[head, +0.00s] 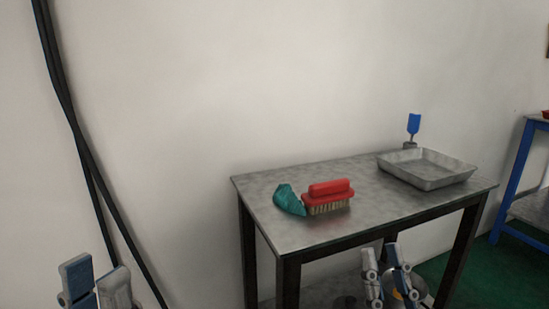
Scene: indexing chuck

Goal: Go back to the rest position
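My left gripper (95,270) is at the bottom left, in front of the bare wall and well left of the table. Its two fingers stand apart with nothing between them; its lower part is cut off by the frame edge. My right gripper (382,256) points up in front of the table's lower part, below the tabletop edge. Its fingers are apart and empty. Neither gripper touches anything that I can see.
A metal table (340,233) holds a red brush (330,190), a teal cloth (288,200), a metal tray (430,183) and a blue-handled tool (413,124). Dark cables (75,130) hang at left. A blue-framed bench (518,175) stands at right.

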